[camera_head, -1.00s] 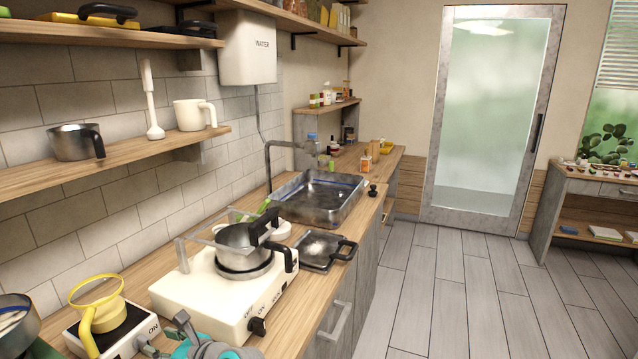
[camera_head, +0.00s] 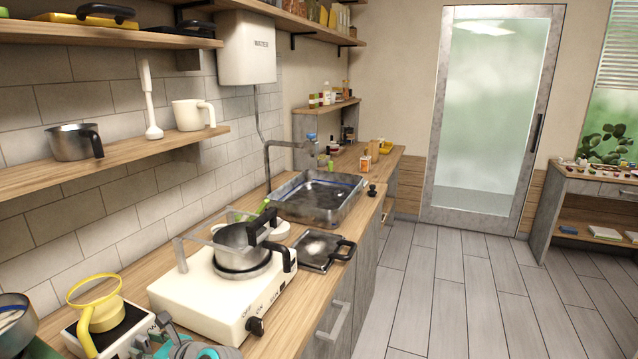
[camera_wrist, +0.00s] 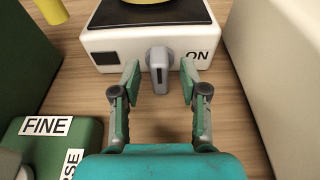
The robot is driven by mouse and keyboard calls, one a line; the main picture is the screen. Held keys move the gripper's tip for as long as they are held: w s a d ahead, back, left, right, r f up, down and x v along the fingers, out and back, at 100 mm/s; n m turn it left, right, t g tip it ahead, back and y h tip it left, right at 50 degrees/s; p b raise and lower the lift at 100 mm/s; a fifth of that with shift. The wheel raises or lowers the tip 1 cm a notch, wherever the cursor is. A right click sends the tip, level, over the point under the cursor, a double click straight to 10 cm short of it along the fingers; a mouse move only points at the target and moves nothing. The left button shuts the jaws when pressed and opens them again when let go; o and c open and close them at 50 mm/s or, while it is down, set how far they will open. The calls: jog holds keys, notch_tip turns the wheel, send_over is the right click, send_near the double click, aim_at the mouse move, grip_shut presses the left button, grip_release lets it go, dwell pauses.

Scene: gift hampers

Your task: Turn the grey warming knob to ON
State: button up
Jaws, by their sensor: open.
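The grey warming knob (camera_wrist: 159,70) sits on the front face of a small white warmer (camera_wrist: 104,50) with a black top plate. Its grip bar stands upright, and the label ON is to its right in the wrist view. My gripper (camera_wrist: 160,82) is open, with one green-padded finger on each side of the knob and a gap to each. In the head view the warmer (camera_head: 82,345) is at the lower left with a yellow-rimmed vessel (camera_head: 95,293) on it. My gripper (camera_head: 165,340) partly shows there and hides the knob.
A white stove (camera_head: 205,298) with a black knob (camera_head: 255,326) and a steel pot (camera_head: 240,238) stands right of the warmer. In the wrist view, a green box labelled FINE (camera_wrist: 80,128) is at lower left, and a white block (camera_wrist: 285,70) is close at right.

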jog(key=c, duration=0.8)
jog(key=m+g, duration=0.1)
jog(key=m, duration=0.2)
jog(key=shift+y, duration=0.4)
jog(key=shift+w, duration=0.1)
jog(key=shift+d+m+g, duration=0.1)
jog(key=shift+m+g, duration=0.3)
jog(key=shift+m, duration=0.1)
jog(key=shift+m+g+y, duration=0.3)
jog(key=shift+m, duration=0.8)
jog(key=shift+w, duration=0.1)
